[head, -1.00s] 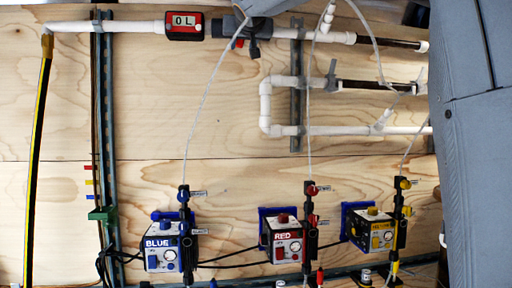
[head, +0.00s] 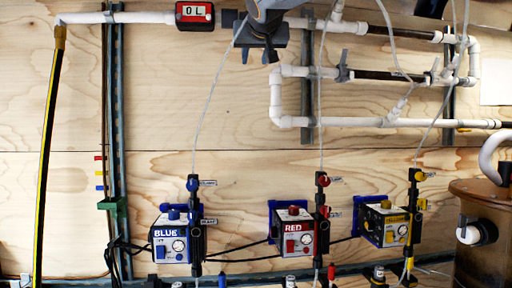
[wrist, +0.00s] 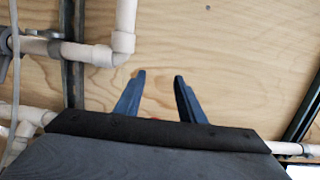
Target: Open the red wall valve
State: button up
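Red knobs (head: 323,180) sit on the black vertical fitting (head: 323,228) beside the box labelled RED (head: 300,244), at the lower middle of the head view. My gripper (head: 259,56) is well above and left of them, at the upper white pipe, pointing down. It covers part of this pipe and a dark fitting (head: 229,18), so I cannot tell whether a valve is hidden behind it. In the wrist view my gripper (wrist: 160,85) is open, with bare plywood between its fingers. A small reddish spot shows near the finger bases, too small to identify.
White pipes with grey valves (head: 343,68) run right of my gripper. Thin hoses hang down the wall. A blue box (head: 170,245) and a yellow box (head: 386,225) flank the red one. A brown tank (head: 485,225) stands at right. The plywood below the gripper is mostly clear.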

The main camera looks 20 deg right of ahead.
notch_tip(320, 180, down, 25)
jog(key=g+b, duration=0.1)
jog(key=g, duration=0.3)
jog(key=shift+w+d+f+n+g, duration=0.15)
jog(key=shift+d+f+n+g, duration=0.05)
jog(key=shift+d+n+g, duration=0.1)
